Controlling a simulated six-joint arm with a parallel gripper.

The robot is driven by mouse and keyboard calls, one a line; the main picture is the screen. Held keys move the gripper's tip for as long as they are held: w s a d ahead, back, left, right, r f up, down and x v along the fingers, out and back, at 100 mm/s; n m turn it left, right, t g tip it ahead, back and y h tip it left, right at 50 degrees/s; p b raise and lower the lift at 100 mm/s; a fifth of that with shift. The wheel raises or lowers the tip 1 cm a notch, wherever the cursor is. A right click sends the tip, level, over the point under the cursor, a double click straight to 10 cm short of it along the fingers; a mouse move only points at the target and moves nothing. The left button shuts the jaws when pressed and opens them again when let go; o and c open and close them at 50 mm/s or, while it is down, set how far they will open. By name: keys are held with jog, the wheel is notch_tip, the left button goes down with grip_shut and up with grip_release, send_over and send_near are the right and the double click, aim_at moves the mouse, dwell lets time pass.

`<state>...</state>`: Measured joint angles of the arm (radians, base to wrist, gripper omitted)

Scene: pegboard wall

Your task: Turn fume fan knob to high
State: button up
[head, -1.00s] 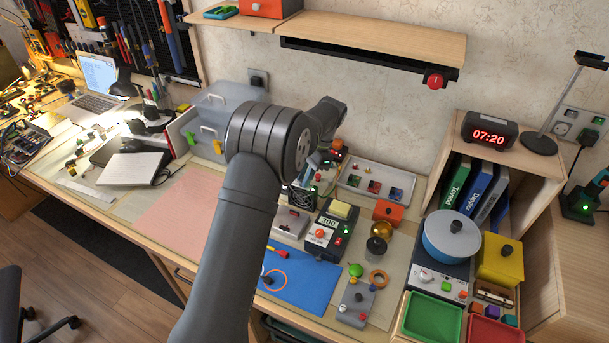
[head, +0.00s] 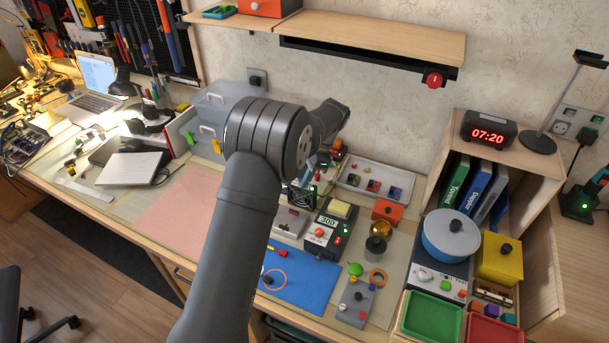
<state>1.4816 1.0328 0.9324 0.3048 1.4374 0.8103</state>
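A small black unit with a round grille (head: 300,196), which looks like the fume fan, stands on the bench just behind my forearm. Its knob cannot be made out; my arm and gripper cover part of that area. My gripper (head: 322,162) points down above and behind this unit, mostly hidden by my own wrist and forearm. Its fingers are too small and covered to show whether they are open or shut. I cannot tell whether it touches anything.
A soldering station (head: 325,232) with a red knob and a 300 display stands in front of the fan. A parts tray (head: 350,183) lies to the right. A red knob (head: 433,79) sits under the wall shelf. The pink mat (head: 185,208) is clear.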

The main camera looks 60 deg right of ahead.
jog(key=shift+o, duration=1.3)
jog(key=v, duration=1.2)
jog(key=shift+w, duration=0.1)
jog(key=x, duration=1.2)
